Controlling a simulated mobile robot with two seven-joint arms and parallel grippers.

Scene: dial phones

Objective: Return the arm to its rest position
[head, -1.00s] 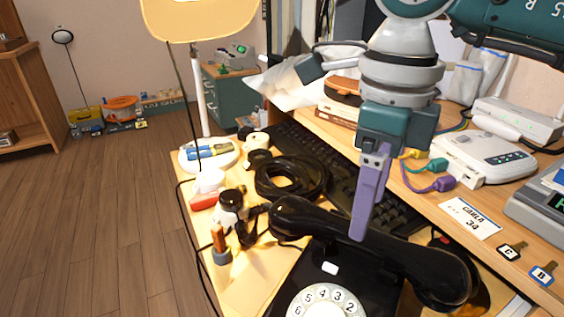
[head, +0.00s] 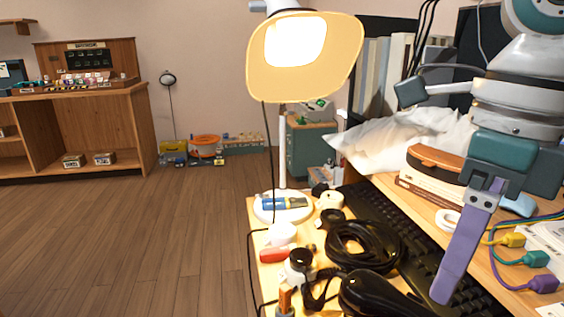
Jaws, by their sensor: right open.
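My right arm comes in at the upper right, and my right gripper (head: 443,290) hangs down from it with a purple finger. Only one finger shows clearly; the other is hidden behind it or in line with it. Nothing is seen held. The finger is in front of the black keyboard (head: 378,212) in the picture, right of the black phone handset (head: 378,296). The handset is cut off by the bottom edge, and the phone's dial is out of view. My left gripper is not in view.
A yellow-shaded lamp (head: 300,58) stands over the desk's left end. A coiled black cable (head: 362,246), a red-handled tool (head: 273,255) and colored plugs (head: 536,258) crowd the desk. An orange-brown case (head: 437,162) lies behind the gripper. The floor at left is clear.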

